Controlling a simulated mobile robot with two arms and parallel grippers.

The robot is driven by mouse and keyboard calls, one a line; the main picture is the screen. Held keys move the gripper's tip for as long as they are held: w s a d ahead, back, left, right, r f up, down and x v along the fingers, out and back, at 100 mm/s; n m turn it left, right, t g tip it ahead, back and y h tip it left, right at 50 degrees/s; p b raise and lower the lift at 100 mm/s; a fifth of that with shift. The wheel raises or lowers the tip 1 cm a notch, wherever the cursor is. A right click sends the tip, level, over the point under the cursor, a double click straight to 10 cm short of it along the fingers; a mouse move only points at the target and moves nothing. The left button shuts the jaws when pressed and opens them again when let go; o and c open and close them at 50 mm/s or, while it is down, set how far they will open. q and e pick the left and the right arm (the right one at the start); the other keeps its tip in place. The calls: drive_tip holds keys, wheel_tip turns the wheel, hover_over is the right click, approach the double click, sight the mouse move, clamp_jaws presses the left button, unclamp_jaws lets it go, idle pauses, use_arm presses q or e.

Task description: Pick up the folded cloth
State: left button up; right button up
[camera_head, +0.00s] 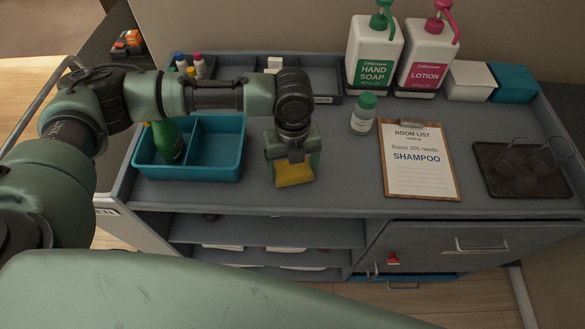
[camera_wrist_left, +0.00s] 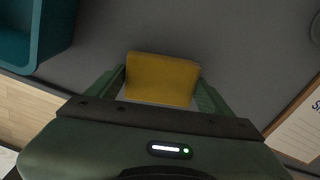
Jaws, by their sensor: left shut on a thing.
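The folded cloth (camera_head: 294,174) is a small yellow rectangle on the grey cart top, right of the teal caddy. In the left wrist view the cloth (camera_wrist_left: 161,79) sits between the two fingers. My left gripper (camera_head: 292,170) points down over it and is shut on it, with a finger along each side. I cannot tell whether the cloth is clear of the surface. The gripper hides its far part in the head view. My right gripper is not in view.
A teal caddy (camera_head: 218,172) holding a green bottle (camera_head: 167,140) stands left. A small green-capped bottle (camera_head: 363,114), a clipboard (camera_head: 419,183) and a dark tray (camera_head: 505,184) with glasses lie right. Hand soap (camera_head: 371,60) and lotion (camera_head: 424,62) pumps stand behind.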

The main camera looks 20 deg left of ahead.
sight(293, 169)
use_arm(q)
wheel_tip(293, 169, up, 19)
drive_tip(key=b, duration=0.3)
drive_tip(key=shift+r, duration=0.15)
